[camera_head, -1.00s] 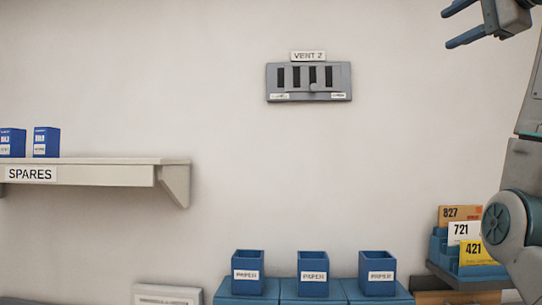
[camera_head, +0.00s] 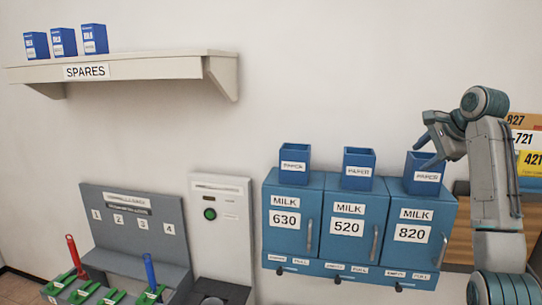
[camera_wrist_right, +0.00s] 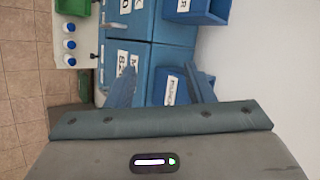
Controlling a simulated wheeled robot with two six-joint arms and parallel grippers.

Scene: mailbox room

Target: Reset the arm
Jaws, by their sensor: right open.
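My right gripper (camera_head: 422,142) is open and empty, with its arm coming in from the right. In the head view its fingers overlap the right blue PAPER bin (camera_head: 424,175), which stands on the milk cabinet marked 820 (camera_head: 412,230). I cannot tell whether they touch it. In the right wrist view the gripper (camera_wrist_right: 160,72) shows its two fingers spread, with the cabinets and a labelled blue bin (camera_wrist_right: 173,90) beyond them. My left gripper is not in view.
Two more PAPER bins (camera_head: 294,165) (camera_head: 358,168) stand on cabinets 630 and 520. The SPARES shelf (camera_head: 140,68) holds three blue boxes. A grey numbered panel (camera_head: 135,225) and a white panel (camera_head: 222,225) stand lower left. Numbered cards (camera_head: 527,140) are behind my right arm.

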